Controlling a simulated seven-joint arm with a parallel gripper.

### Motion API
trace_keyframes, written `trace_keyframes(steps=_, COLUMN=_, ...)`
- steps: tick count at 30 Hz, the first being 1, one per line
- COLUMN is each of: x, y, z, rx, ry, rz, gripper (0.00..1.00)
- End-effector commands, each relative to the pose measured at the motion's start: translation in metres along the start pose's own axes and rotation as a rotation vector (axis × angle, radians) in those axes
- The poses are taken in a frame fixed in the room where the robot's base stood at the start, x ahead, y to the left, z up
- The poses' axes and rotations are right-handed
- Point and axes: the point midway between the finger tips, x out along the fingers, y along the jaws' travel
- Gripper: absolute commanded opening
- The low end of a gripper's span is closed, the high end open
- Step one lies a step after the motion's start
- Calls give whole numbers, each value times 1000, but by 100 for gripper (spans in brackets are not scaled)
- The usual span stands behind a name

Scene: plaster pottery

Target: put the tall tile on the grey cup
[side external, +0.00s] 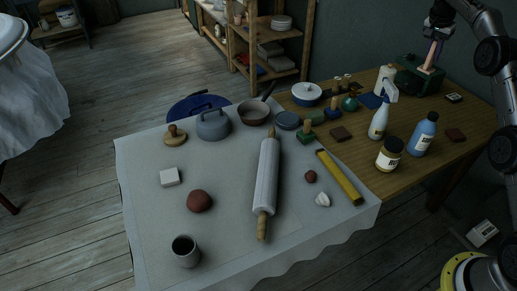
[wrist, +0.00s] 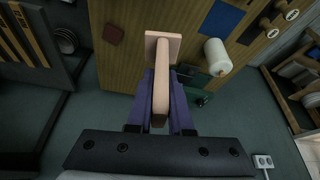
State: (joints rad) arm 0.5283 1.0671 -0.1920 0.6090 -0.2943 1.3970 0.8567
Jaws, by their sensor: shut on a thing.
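My gripper (side external: 435,48) is at the top right, above the back of the wooden table. In the wrist view its purple fingers (wrist: 160,105) are shut on a long pale wooden handle with a flat pinkish square plate at its far end. This looks like the tall tile (wrist: 161,48), also visible in the side external view (side external: 428,68). Whether its plate touches the table cannot be told. The grey cup (side external: 186,253) stands upright at the front left of the cloth, its dark mouth open upward, far from my gripper.
A green box (side external: 412,82), a spray bottle (side external: 379,122), a blue bottle (side external: 423,135) and a jar (side external: 389,156) stand near my gripper. A rolling pin (side external: 266,178), a reddish ball (side external: 199,201) and a white block (side external: 169,177) lie on the cloth. Around the cup is clear.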

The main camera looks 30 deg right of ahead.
Motion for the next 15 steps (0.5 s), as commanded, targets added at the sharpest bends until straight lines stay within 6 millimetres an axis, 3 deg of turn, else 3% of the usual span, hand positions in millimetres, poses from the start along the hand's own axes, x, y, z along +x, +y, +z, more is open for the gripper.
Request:
trace_keyframes(steps=11, x=-28, y=-53, z=62, rx=-252, ry=1, rz=-105, gripper=0)
trace_keyframes(steps=15, x=-46, y=-82, z=106, rx=-416, ry=0, rz=-174, gripper=0)
